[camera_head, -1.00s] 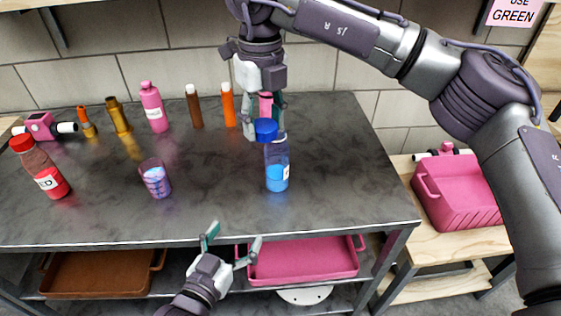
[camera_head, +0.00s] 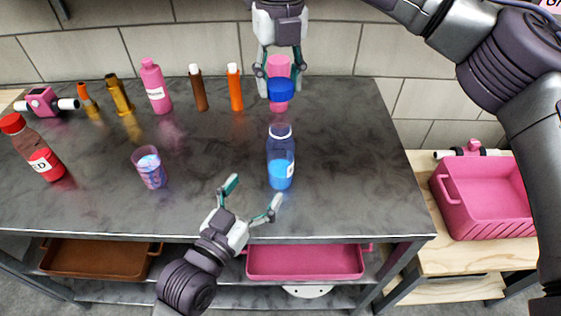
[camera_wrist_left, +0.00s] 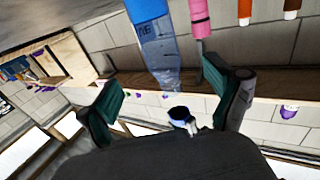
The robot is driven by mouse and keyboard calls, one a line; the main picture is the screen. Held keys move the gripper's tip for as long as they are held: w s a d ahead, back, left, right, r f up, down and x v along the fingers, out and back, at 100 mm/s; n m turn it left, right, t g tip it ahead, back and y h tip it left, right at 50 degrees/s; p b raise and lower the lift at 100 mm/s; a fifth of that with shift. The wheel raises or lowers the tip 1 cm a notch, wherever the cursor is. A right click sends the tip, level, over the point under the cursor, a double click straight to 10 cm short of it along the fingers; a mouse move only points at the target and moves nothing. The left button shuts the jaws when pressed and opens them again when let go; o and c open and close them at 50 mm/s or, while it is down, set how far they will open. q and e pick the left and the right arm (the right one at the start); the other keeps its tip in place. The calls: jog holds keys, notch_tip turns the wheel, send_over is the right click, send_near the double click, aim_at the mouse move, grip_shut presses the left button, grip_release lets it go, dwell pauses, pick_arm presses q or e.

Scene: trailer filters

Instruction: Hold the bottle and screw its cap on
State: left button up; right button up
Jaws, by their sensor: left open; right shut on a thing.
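The clear bottle with blue liquid (camera_head: 281,172) stands upright on the table, its neck open. The blue cap (camera_head: 281,89) is between the fingers of my right gripper (camera_head: 280,86), which is shut on it, above and apart from the bottle's neck in the head view. My left gripper (camera_head: 252,196) is open and empty at the table's front edge, left of and nearer than the bottle. In the left wrist view the bottle (camera_wrist_left: 156,48) shows tilted beyond the open fingers of my left gripper (camera_wrist_left: 170,95).
A pink bottle (camera_head: 280,104) stands partly hidden behind the cap. A patterned cup (camera_head: 150,168) and a red bottle (camera_head: 42,158) stand to the left. Several bottles line the back. A pink tray (camera_head: 305,262) and a brown tray (camera_head: 98,260) sit below. The table right of the bottle is clear.

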aim_at(281, 154)
pick_arm(q)
jog(key=x, duration=1.1)
jog(key=shift+w+d, duration=0.1)
jog(key=shift+w, duration=0.05)
jog(key=shift+c, duration=0.2)
grip_shut()
pick_arm(e)
jog(key=shift+f, duration=2.5)
jog(key=shift+f, duration=0.9)
jog(key=shift+f, duration=0.55)
